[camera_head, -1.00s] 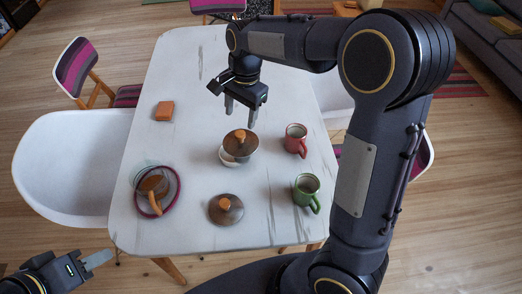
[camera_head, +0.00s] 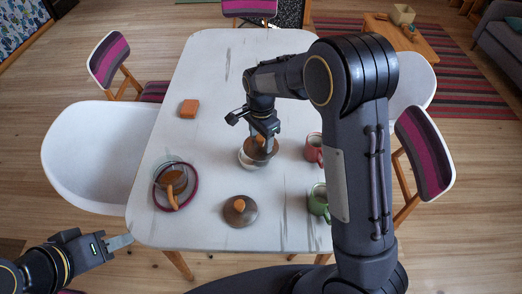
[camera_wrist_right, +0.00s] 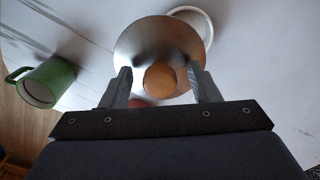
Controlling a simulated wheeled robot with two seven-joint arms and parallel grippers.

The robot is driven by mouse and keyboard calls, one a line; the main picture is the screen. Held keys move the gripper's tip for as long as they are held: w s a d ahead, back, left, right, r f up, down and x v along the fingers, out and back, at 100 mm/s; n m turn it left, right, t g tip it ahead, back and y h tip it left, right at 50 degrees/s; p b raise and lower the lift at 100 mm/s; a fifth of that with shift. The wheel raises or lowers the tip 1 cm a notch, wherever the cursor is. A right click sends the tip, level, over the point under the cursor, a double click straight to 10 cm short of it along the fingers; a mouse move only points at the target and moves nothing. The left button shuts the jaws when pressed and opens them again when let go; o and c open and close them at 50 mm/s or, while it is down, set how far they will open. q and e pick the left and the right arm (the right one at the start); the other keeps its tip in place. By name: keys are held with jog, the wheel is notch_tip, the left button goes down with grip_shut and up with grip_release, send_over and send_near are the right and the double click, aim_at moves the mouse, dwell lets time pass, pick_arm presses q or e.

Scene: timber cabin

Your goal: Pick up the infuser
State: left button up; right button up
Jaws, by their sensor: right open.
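A round metallic piece with a wooden knob (camera_head: 259,141), apparently the infuser, sits on a white cup (camera_head: 245,158) on the table. In the right wrist view its disc (camera_wrist_right: 133,50) partly covers the cup (camera_wrist_right: 196,20), and its knob (camera_wrist_right: 160,80) shows between my fingers. My right gripper (camera_head: 267,138) is open, its fingers on either side of the knob with visible gaps; no grip shows. My left gripper (camera_head: 120,242) is low at the left, away from the table objects; its opening cannot be made out.
A similar brown lid with an orange knob (camera_head: 240,210) lies nearer. A red mug (camera_head: 314,149) and green mug (camera_head: 318,202) stand right, partly behind my arm. An orange block (camera_head: 189,108) lies farther back.

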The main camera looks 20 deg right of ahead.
jog(key=shift+c, duration=0.3)
grip_shut()
jog(key=shift+r, duration=0.15)
